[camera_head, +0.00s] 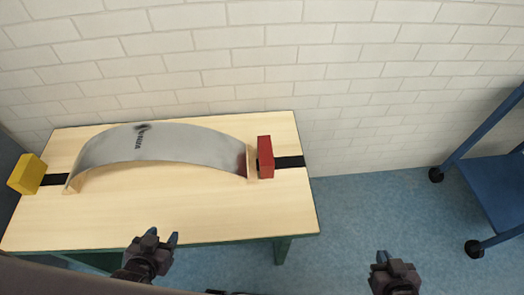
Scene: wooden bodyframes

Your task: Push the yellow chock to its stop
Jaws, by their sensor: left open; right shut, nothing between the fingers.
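The yellow chock (28,174) sits at the left end of the wooden table, on a short black strip (55,179). A gap with bare strip shows between it and the left end of a curved metal sheet (160,144). A red chock (265,157) stands at the sheet's right end, close against it, with black strip to its right. My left gripper (160,240) is open and empty near the table's front edge, right of and nearer than the yellow chock. My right gripper (381,257) is shut and empty over the floor, right of the table.
The light wooden tabletop (230,212) is bare in front of the metal sheet. A white brick wall (400,70) stands behind the table. A blue wheeled cart (497,185) is at the far right. Blue floor (375,215) lies open between table and cart.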

